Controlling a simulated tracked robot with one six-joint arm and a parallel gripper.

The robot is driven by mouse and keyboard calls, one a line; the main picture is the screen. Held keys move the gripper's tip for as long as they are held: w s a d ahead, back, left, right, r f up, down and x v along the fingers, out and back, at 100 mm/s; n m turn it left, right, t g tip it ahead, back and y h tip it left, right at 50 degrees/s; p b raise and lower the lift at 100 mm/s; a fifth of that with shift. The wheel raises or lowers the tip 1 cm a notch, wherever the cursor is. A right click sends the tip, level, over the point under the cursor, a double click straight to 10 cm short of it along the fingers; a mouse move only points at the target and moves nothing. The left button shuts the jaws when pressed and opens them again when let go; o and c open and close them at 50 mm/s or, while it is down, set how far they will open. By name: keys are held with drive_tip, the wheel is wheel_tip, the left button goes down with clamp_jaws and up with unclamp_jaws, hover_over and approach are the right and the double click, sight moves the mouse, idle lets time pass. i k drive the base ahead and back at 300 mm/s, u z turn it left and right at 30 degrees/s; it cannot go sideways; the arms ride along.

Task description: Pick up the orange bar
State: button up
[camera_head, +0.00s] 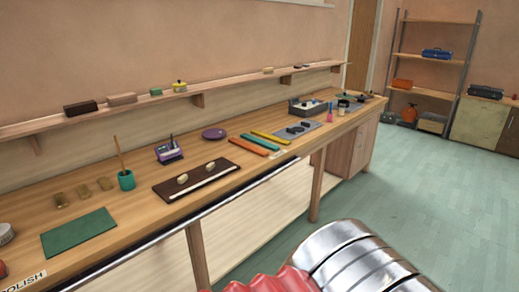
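The orange bar (247,147) lies flat on the wooden workbench (222,217), near the middle of its length. A teal bar (261,142) and a yellow bar (270,137) lie close beside it on its right, roughly parallel. The orange bar is in plain sight with nothing on top of it. The fingers of my gripper are not in view. Silver and red ribbed parts at the bottom of the picture seem to be mine, and stand apart from the bar.
A metal rail (210,209) runs along the bench front. A wall shelf (222,86) hangs behind. The green floor at right is clear.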

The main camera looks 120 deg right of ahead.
sight(261, 152)
drive_tip(key=z, duration=4.05)
